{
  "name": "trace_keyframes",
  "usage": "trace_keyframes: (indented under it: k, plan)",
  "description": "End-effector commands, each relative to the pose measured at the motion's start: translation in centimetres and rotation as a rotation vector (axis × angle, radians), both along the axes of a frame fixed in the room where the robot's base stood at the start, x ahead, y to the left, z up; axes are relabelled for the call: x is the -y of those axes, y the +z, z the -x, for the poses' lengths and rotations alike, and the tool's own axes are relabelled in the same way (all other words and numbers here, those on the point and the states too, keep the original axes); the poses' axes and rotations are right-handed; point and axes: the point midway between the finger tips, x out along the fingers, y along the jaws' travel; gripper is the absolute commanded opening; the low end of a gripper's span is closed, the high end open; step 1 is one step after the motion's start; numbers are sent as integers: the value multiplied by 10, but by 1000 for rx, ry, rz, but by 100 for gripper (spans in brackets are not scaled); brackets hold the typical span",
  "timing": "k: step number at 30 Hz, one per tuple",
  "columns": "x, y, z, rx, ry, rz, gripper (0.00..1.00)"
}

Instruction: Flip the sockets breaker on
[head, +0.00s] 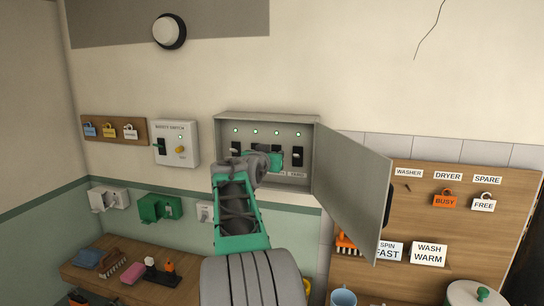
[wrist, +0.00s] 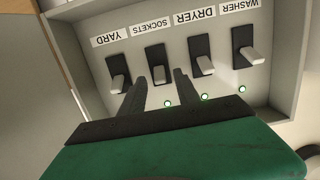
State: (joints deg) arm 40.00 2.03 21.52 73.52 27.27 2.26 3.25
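The sockets breaker (wrist: 155,55) is a dark plate with a pale lever, under an upside-down SOCKETS label (wrist: 152,24) in the wrist view. Its lever leans toward the row of lights, at much the same angle as the neighbouring levers. My gripper (wrist: 161,78) is open, its two dark fingers on either side of this lever; I cannot tell whether either touches it. In the head view my gripper (head: 262,161) is inside the open grey breaker box (head: 265,118) and hides the sockets breaker.
The yard breaker (wrist: 117,72), dryer breaker (wrist: 201,54) and washer breaker (wrist: 246,46) stand close beside it. Small green lights (wrist: 204,97) glow in the box. The box door (head: 352,185) hangs open to the right. A safety switch (head: 175,143) is on the wall at left.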

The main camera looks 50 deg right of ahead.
Motion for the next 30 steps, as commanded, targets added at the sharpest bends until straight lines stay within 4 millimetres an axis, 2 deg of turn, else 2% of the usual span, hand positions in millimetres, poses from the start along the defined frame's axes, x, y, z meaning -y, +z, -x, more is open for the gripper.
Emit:
trace_keyframes:
  k: [9,12,26,28,29,30]
  plan:
    - [-53,5,21,4,3,3,38]
    - [-65,8,26,2,2,0,38]
    - [-69,11,29,0,0,0,38]
    - [-71,1,29,-21,1,-37,38]
    - [-74,-10,27,-40,10,-77,38]
    - [-82,-29,21,-75,40,-142,38]
